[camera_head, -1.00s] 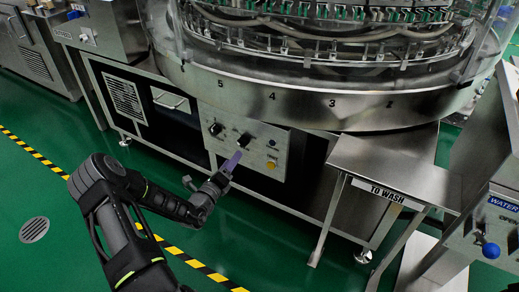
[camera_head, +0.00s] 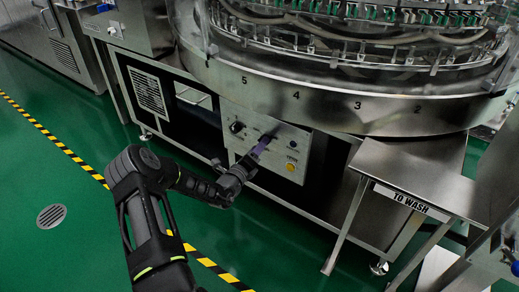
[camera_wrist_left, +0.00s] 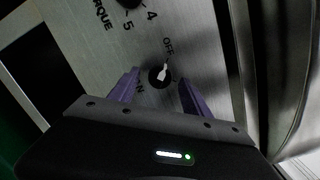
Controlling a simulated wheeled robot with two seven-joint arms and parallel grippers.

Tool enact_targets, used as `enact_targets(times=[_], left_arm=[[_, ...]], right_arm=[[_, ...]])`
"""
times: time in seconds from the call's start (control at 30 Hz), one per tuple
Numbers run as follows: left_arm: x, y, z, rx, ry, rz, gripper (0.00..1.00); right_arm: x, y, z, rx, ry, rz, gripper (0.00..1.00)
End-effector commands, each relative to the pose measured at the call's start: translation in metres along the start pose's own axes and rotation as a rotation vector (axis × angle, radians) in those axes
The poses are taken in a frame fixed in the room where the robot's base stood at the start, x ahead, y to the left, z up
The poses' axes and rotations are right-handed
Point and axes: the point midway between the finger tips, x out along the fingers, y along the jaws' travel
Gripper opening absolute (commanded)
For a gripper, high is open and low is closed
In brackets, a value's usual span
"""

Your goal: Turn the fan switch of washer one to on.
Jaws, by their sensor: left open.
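The washer's steel control panel (camera_head: 258,125) faces me below the round, numbered drum. In the left wrist view, the fan switch (camera_wrist_left: 160,76) is a round black knob with a white pointer directed at the "OFF" mark. Letters ending in "AN" show beside it, partly hidden by a finger. My left gripper (camera_head: 264,142) is open at the panel, and it also shows in the left wrist view (camera_wrist_left: 158,95) with one purple finger on each side of the switch. I cannot tell whether the fingers touch it. In the head view the gripper largely covers the switch. My right gripper is not in view.
A black knob (camera_head: 236,127), the torque dial, sits left of the switch on the panel. A yellow button (camera_head: 291,167) is at its lower right. A steel table (camera_head: 415,180) labelled "TO WASH" juts out at the right. Green floor is open in front.

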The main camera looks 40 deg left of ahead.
Motion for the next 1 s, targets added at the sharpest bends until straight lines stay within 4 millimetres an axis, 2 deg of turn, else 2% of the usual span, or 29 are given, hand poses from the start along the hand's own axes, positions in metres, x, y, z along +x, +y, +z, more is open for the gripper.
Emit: enact_targets(times=[0.13, 0.4, 1.0], left_arm=[[0.0094, 0.0001, -0.0003, 0.000, 0.000, 0.000, 0.56], [0.0099, -0.0005, 0.0001, -0.001, 0.000, 0.000, 0.55], [0.0096, -0.0001, 0.0000, 0.000, 0.000, 0.001, 0.06]], right_arm=[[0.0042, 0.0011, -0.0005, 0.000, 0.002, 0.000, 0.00], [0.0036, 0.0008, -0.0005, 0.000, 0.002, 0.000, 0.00], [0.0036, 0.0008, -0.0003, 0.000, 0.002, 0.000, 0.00]])
